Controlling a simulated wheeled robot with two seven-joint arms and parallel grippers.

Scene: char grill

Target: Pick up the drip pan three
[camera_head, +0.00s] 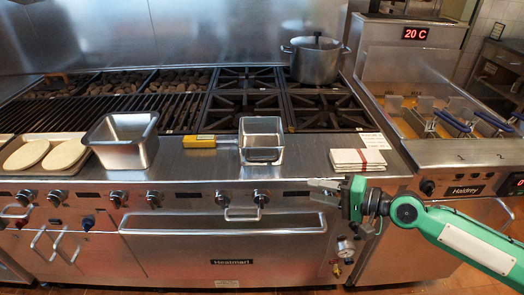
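No label marks a drip pan three, so I cannot tell for sure which part it is. More bar handles (58,245) show on the lower left front. My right gripper (322,193) is in front of the range's right part, pointing left. Its grey fingers look apart, with nothing visible between them. It is to the right of the bar handle and clear of it. My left gripper is out of view.
A deep steel pan (124,153), a square metal basket with a yellow handle (261,153) and folded cloths (357,160) stand on the front ledge. A tray with flatbreads (17,166) is at left. A pot (315,66) stands on a back burner. A fryer (440,110) is at right.

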